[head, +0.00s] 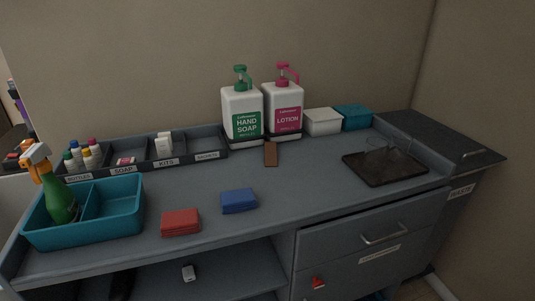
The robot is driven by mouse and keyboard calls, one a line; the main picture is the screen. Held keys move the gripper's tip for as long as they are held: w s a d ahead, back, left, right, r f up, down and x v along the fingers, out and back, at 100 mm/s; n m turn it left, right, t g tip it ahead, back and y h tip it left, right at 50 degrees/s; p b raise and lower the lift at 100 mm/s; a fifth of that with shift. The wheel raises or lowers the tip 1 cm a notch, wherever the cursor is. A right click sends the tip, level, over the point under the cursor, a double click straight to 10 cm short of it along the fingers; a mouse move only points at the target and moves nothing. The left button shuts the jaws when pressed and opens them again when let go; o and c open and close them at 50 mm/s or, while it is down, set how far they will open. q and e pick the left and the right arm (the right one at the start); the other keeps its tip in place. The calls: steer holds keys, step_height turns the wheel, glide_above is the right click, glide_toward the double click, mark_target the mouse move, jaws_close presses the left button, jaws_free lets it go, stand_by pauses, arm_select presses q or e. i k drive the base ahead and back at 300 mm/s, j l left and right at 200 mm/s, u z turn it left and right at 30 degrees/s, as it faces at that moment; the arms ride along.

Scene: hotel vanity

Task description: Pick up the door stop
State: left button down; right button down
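A small brown block (271,153), which looks like the door stop, lies on the grey counter (300,182) just in front of the soap and lotion bottles. Its exact shape is too small to tell. Neither of my grippers shows in the head view, and nothing is seen touching the block.
Behind the block stand a hand soap bottle (242,111) and a lotion bottle (283,108). Blue cloth (239,201) and red cloth (181,222) lie in front. A teal caddy (118,224) holds a spray bottle (58,198). A dark tray (385,168) is right; mid-counter is clear.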

mark_target(270, 147)
steer(key=i+l, duration=0.25)
steer(key=l, duration=0.15)
steer(key=i+l+u, duration=0.1)
steer(key=i+l, duration=0.45)
steer(key=l, duration=0.25)
